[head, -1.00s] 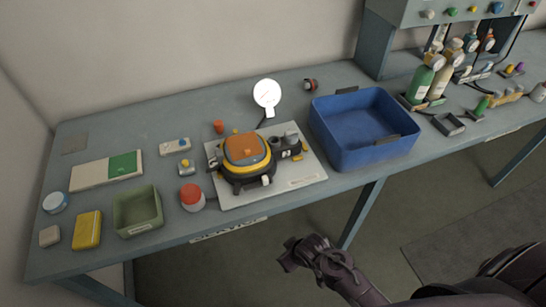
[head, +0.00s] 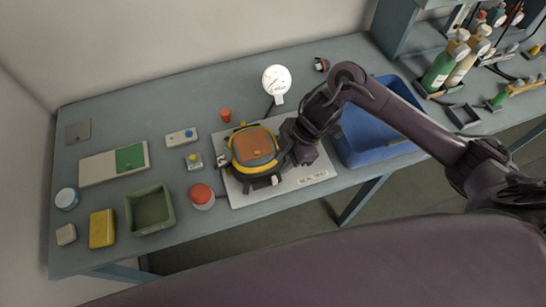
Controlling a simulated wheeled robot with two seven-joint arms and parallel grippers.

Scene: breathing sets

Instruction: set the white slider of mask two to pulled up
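A black and yellow unit with an orange top (head: 254,143) sits on a white board (head: 262,198) labelled at its front edge. A small white piece (head: 275,180) shows low on the unit's front; I cannot tell if it is the white slider of mask two. My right gripper (head: 299,153) reaches down at the unit's right side, close against it or touching, and hides the fittings there. Its fingertips are not clear, so I cannot tell whether it is open or shut. My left gripper is not in view.
A round white gauge (head: 276,80) stands behind the unit. A blue bin (head: 378,156) lies to the right, partly under my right arm. A red-capped jar (head: 202,196), a green tray (head: 150,210) and a yellow box (head: 102,228) stand to the left. Bottles (head: 440,68) stand at far right.

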